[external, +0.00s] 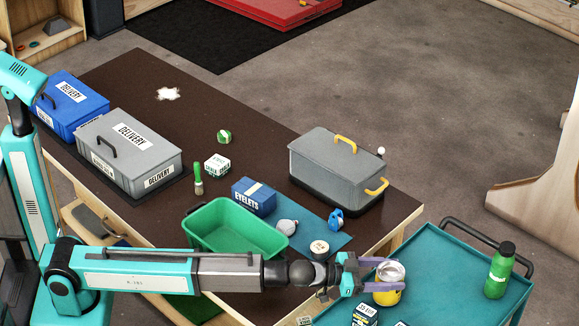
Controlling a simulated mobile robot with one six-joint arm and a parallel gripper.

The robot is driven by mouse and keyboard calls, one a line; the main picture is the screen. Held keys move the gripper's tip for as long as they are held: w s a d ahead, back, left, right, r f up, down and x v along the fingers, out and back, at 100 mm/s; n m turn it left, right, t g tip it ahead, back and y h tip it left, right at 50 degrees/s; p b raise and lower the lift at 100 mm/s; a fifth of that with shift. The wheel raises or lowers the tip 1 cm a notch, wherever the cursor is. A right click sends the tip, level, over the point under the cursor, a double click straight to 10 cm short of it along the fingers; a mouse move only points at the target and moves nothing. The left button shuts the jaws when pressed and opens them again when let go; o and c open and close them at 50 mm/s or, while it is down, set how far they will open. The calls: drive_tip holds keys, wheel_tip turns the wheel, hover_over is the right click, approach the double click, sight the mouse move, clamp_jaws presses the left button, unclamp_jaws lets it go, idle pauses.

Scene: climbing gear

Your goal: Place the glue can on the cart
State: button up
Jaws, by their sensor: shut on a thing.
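A yellow can (388,297) with a pale metallic top is the likely glue can; its label is too small to read. My gripper (390,274) is shut on it, with purple fingers around its sides. The can is upright and appears over the near-left part of the teal cart (445,262). I cannot tell whether its base touches the cart top.
On the cart stand a green bottle (499,272) at the right and a dark labelled box (365,315) just below the can. The cart's middle is clear. The brown table beside it holds a green bin (236,226), a grey toolbox (335,172) and several small items.

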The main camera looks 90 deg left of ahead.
drive_tip(key=shift+f, duration=0.3)
drive_tip(key=shift+f, duration=0.15)
drive_tip(key=o, duration=1.5)
drive_tip(key=shift+s, duration=0.1)
drive_tip(key=shift+s+d+r+b, duration=0.15)
drive_tip(key=shift+s+r+b, duration=0.15)
drive_tip(key=shift+s, duration=1.65)
drive_tip(key=shift+s+d+r+b, duration=0.2)
drive_tip(key=shift+s+r, duration=0.15)
drive_tip(key=shift+s, duration=1.65)
drive_tip(key=shift+s+d+r+b, duration=0.15)
drive_tip(key=shift+s+r+b, duration=0.15)
drive_tip(key=shift+s, duration=1.65)
